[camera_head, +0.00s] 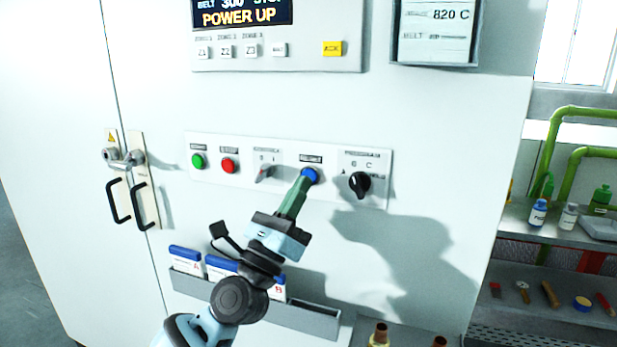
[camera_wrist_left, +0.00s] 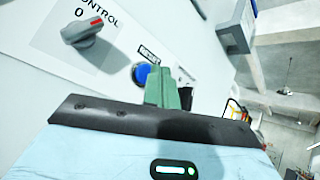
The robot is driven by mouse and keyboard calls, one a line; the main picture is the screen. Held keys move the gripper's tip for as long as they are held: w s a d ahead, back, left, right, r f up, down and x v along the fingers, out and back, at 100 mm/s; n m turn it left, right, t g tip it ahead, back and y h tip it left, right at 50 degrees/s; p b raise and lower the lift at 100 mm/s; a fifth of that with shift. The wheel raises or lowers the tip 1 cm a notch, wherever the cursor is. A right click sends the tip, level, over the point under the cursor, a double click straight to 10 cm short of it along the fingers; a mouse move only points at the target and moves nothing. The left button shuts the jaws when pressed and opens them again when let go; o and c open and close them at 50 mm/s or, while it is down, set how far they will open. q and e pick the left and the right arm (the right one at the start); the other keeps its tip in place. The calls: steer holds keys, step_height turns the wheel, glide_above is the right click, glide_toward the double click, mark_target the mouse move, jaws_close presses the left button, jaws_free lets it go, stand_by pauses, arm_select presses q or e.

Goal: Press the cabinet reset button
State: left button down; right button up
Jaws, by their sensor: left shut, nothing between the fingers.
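The blue button (camera_head: 309,175) sits on the control strip (camera_head: 378,195) of the white cabinet, between a grey rotary switch (camera_head: 265,173) and a black selector knob (camera_head: 360,184). My left gripper (camera_head: 303,182) is shut and empty, with its green fingertips at the blue button's lower left edge in the head view. In the left wrist view the blue button (camera_wrist_left: 142,74) shows just left of the green fingers (camera_wrist_left: 163,82), partly covered by them. I cannot tell whether the tips touch it. My right gripper is not in view.
A green button (camera_head: 198,161) and a red button (camera_head: 229,166) sit left on the strip. A display panel (camera_head: 280,55) is above. Door handles (camera_head: 130,203) stick out at left. Shelves (camera_head: 560,240) stand at right.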

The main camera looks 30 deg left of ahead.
arm_select(q)
steer(key=shift+w, duration=0.2)
steer(key=shift+w+a, duration=0.15)
steer(key=shift+w, duration=0.1)
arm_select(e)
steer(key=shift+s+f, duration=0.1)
arm_select(q)
steer(key=shift+w+a, duration=0.1)
steer(key=shift+w, duration=0.35)
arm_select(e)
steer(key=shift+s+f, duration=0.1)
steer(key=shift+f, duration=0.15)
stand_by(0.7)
arm_select(q)
steer(key=shift+s, duration=0.1)
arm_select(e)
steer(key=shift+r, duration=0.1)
arm_select(q)
steer(key=shift+s+d, duration=0.25)
steer(key=shift+s, duration=0.55)
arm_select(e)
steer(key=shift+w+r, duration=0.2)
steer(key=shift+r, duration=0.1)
